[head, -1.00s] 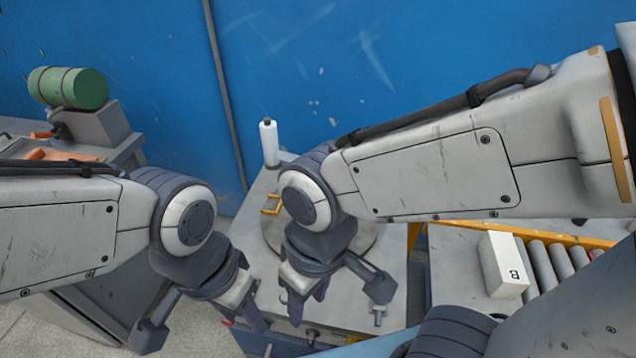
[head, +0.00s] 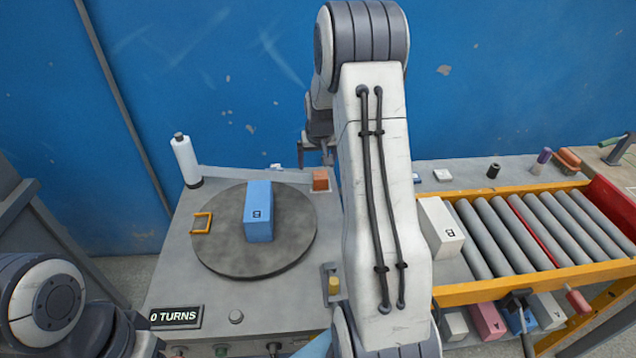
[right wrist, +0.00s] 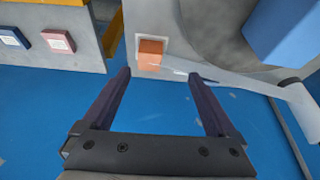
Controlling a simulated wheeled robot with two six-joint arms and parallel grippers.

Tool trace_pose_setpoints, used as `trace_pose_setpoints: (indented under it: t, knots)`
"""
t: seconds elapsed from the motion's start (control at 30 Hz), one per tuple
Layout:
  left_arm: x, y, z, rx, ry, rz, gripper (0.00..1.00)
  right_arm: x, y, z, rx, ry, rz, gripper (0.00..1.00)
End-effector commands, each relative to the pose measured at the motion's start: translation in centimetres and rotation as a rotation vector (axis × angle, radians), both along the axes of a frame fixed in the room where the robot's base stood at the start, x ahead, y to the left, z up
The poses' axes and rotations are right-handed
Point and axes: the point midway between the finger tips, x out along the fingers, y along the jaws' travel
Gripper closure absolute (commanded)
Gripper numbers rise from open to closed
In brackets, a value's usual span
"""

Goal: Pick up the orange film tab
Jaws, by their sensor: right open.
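An orange tab (head: 320,180), small and block-like, sits at the back right corner of the grey turntable stand (head: 185,270). In the right wrist view the orange tab (right wrist: 150,53) shows ahead of the fingertips, between their lines and nearer the left one. A thin pale strip lies beside it. My right gripper (right wrist: 160,75) is open and empty, its two dark fingers spread. In the head view my right gripper (head: 314,155) is behind the tab near the blue wall, partly hidden by my arm. My left forearm shows at lower left; its jaws are out of view.
A blue block marked B (head: 259,215) and a yellow handle (head: 201,222) are on the round turntable (head: 225,255). A white roll (head: 186,160) stands at the back left.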

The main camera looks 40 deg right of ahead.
Motion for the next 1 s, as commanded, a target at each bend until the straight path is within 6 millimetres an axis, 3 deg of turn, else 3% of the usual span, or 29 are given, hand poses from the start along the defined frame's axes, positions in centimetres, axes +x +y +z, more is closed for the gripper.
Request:
trace_pose_setpoints:
  t: [0.03,0.17,0.8,1.0]
  knots:
    - [0.0,0.0,-0.1,0.000,0.000,0.000,0.50,-0.1,-1.4,-0.6,-0.003,-0.004,-0.024,0.07]
    - [0.0,0.0,0.1,0.000,0.000,0.000,0.50,0.2,-2.8,-2.2,-0.007,-0.007,-0.042,0.07]
    - [0.0,0.0,1.6,0.000,0.000,0.000,0.50,3.1,-3.7,-9.3,-0.006,-0.006,-0.037,0.07]
    - [0.0,0.0,1.7,0.000,0.000,0.000,0.50,3.5,-4.0,-10.4,-0.008,-0.009,-0.038,0.07]
